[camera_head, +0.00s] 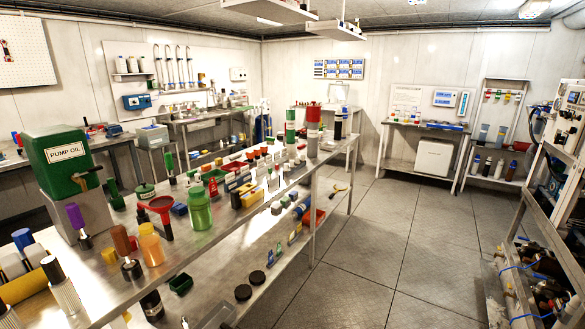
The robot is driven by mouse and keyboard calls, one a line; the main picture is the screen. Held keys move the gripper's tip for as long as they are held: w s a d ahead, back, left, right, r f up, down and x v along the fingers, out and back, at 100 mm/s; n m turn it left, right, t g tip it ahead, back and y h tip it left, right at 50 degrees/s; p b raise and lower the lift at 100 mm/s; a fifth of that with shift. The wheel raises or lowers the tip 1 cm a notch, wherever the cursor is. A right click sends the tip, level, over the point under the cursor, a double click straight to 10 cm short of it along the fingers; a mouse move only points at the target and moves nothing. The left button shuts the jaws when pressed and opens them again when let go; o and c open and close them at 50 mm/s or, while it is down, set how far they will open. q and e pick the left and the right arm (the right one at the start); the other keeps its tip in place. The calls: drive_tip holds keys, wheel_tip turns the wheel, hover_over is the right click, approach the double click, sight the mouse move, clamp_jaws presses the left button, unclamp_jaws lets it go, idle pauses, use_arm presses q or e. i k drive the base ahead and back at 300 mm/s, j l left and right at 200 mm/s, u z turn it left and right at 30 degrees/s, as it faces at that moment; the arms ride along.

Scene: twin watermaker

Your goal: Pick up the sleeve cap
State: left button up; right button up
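No object in the head view can be told for certain as the sleeve cap. Many small caps, bottles and fittings stand on the long metal bench (232,236), too small to tell apart. A purple-topped piece (76,216) and a brown-topped piece (121,239) stand near the bench's left end. Neither of my grippers is in view.
A green and grey pump oil container (68,152) stands on the bench at left. Open tiled floor (375,255) lies right of the bench, before a machine rack (550,215).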

sight(313, 112)
drive_tip(key=i, duration=1.7)
